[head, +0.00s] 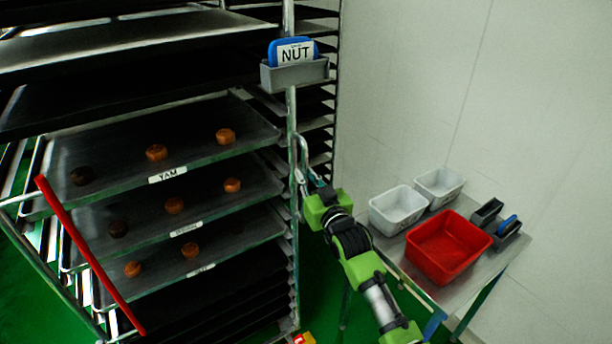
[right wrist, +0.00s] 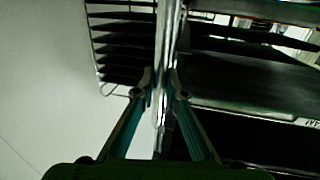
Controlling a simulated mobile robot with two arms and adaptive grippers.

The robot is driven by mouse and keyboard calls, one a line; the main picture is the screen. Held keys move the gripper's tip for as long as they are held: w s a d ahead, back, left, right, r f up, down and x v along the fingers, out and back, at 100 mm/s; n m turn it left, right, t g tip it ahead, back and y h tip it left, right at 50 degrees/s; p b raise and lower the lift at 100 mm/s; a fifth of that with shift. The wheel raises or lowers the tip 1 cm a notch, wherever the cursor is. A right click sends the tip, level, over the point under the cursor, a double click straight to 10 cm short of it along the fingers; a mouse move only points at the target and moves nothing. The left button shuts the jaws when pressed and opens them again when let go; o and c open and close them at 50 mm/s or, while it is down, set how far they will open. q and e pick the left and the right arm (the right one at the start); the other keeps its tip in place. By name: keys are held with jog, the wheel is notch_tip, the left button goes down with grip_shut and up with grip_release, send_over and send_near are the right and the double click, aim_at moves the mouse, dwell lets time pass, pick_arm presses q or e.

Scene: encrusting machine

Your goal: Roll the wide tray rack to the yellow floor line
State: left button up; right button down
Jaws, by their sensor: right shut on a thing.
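The wide tray rack (head: 292,220) is a tall metal frame filling the left and middle of the head view. Its trays (head: 120,225) carry several small round buns, with a YAM label on one. My right gripper (head: 303,178) is shut on an upright metal bar at the rack's right front post. In the right wrist view the fingers (right wrist: 160,95) close on either side of this bar. My left gripper is not in view. No yellow floor line shows.
A steel table (head: 472,290) with a red bin (head: 448,247), two white bins (head: 398,208) and small grey holders stands right of the rack. A pale wall is behind. A red bar (head: 90,255) slants across the rack's left front. Green floor (head: 322,285) shows between rack and table.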

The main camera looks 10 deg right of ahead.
jog(key=shift+w+d+r, duration=0.1)
jog(key=shift+w+r, duration=0.35)
jog(key=shift+r, duration=0.15)
jog(key=c, duration=2.3)
grip_release()
jog(key=shift+c, duration=0.2)
jog(key=shift+o, duration=1.3)
jog(key=shift+d, duration=0.1)
jog(key=shift+s+f, duration=0.25)
jog(key=shift+s+f, duration=0.15)
jog(key=shift+s, duration=0.1)
jog(key=s+d, duration=0.2)
jog(key=s, duration=0.9)
jog(key=shift+s+r, duration=0.2)
